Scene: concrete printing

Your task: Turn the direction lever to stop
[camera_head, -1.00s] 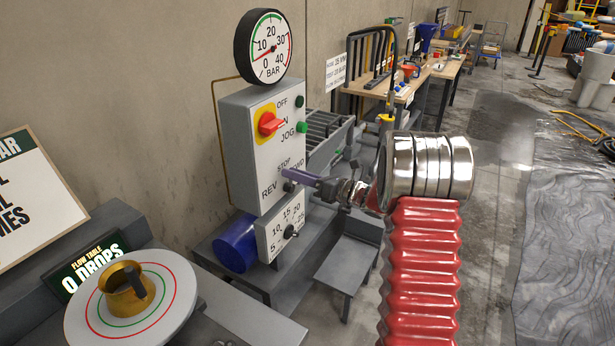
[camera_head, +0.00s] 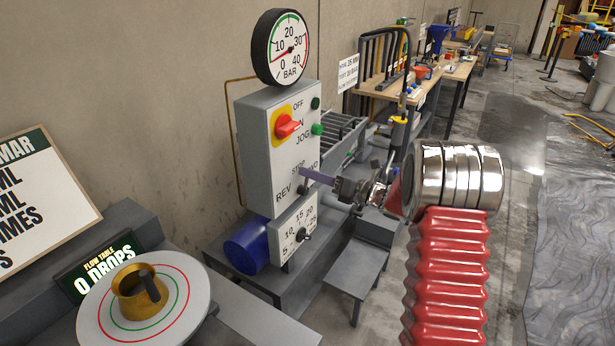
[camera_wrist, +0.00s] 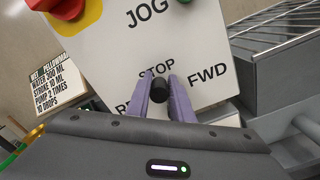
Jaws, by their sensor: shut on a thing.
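The grey control box (camera_head: 250,150) with its white panel stands by the wall. The black direction lever (camera_wrist: 158,96) shows in the wrist view as a dark round end between the purple fingers. It lies just below the STOP label (camera_wrist: 157,70), with FWD (camera_wrist: 208,77) to the right and REV partly hidden to the left. My gripper (camera_head: 304,172) is at the lower part of the panel, near the STOP label. It also shows in the wrist view (camera_wrist: 159,98), shut with a finger on each side of the lever. The lever's base is largely hidden.
A red rotary switch (camera_head: 288,126) and green JOG button (camera_head: 317,129) sit above the lever. A dial (camera_head: 304,235) is below, and a pressure gauge (camera_head: 288,47) is on top. A flow table (camera_head: 95,322) with a brass mould (camera_head: 140,293) stands at front left.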

